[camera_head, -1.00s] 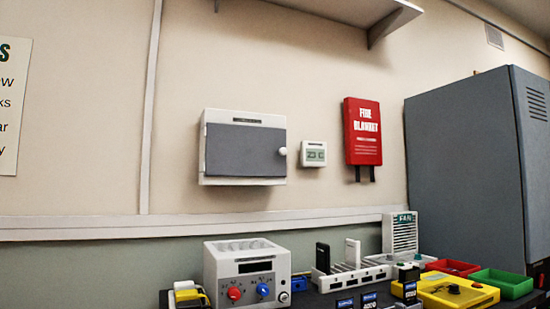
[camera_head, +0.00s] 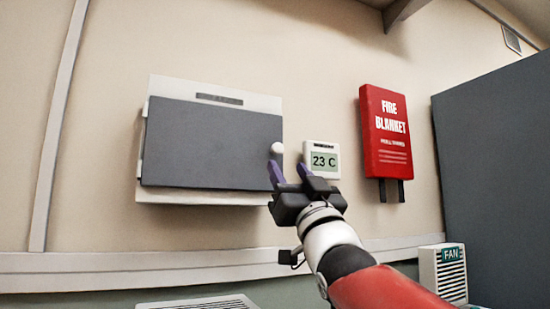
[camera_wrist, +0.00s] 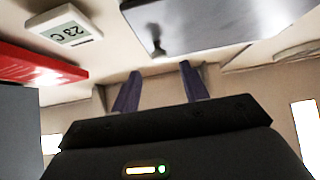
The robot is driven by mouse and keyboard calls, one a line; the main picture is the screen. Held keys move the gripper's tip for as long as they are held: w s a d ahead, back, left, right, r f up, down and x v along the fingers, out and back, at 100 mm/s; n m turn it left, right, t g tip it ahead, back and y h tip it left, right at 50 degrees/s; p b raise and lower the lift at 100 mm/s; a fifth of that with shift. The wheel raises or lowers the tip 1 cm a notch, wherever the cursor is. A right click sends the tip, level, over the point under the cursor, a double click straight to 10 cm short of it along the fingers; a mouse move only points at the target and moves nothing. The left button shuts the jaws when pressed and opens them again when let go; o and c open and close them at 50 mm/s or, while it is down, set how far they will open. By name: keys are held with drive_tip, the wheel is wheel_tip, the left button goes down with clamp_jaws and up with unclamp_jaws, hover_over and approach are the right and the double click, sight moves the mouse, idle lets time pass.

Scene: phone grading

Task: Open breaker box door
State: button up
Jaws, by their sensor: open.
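The breaker box (camera_head: 215,88) is a white wall box with a grey door (camera_head: 210,148), which looks shut. A round white knob (camera_head: 277,148) sits at the door's right edge. My gripper (camera_head: 287,172) has purple fingers and is open, just below the knob and close to it in the head view. Whether a finger touches the knob is unclear there. In the wrist view my gripper (camera_wrist: 160,85) is open and empty, with the dark-looking knob (camera_wrist: 158,50) beyond the fingertips and the door (camera_wrist: 215,25) above.
A thermostat (camera_head: 322,160) reading 23 C is on the wall just right of the knob. A red fire blanket case (camera_head: 385,132) hangs further right, beside a grey cabinet (camera_head: 500,170). A fan unit (camera_head: 442,272) stands below. The wall left of the box is clear.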

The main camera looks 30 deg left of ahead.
sight(279, 152)
drive_tip(key=p+x, duration=0.2)
drive_tip(key=x, duration=0.4)
drive_tip(key=shift+w+r+p, duration=0.1)
drive_tip(key=shift+p, duration=0.25)
clamp_jaws()
